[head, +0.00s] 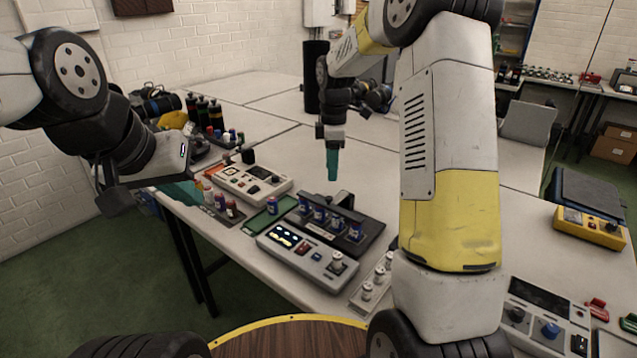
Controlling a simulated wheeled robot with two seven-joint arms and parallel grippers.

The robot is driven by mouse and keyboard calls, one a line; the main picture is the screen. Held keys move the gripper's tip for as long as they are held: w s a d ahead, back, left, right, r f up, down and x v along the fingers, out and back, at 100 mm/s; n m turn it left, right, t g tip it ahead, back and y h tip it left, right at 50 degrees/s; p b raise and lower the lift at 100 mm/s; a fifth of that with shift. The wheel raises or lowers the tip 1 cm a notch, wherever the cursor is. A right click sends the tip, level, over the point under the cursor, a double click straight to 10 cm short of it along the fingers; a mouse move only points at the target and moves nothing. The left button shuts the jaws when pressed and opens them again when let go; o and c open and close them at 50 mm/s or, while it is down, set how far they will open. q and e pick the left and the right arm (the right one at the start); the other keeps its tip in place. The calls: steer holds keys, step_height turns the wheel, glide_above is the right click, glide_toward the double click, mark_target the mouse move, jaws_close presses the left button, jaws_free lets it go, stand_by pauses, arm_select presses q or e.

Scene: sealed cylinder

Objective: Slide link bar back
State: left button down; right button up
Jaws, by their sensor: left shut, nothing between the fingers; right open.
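A black block (368,240) on the table carries a row of blue pieces (322,215). A grey box (300,253) with a lit display and knobs stands in front of it. I cannot tell for sure which part is the link bar. A pale strip with several silver knobs (367,292) lies to the right, partly hidden by my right arm. My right gripper (332,176), with teal fingers seen edge-on, points down above and behind the black block; it is open and apart from it. My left gripper (186,192) is shut and empty at the table's left edge.
A white instrument (250,184), small bottles (231,208) and a green tray (268,215) stand left of the block. Black bottles (202,110) stand behind. A yellow meter (590,228) and a knobbed panel (540,312) are right. The table behind my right gripper is clear.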

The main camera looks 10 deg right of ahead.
mark_target(329, 197)
steer(key=shift+w+a+f+n, duration=0.1)
steer(key=shift+w+f+n, duration=0.15)
steer(key=shift+f, duration=0.3)
steer(key=shift+w+a+f+n, duration=0.15)
steer(key=shift+w+f, duration=0.15)
steer(key=shift+f, duration=0.2)
step_height(329, 197, down, 8)
steer(key=shift+d+r, duration=0.1)
steer(key=shift+r, duration=0.15)
jaws_close()
stand_by(0.6)
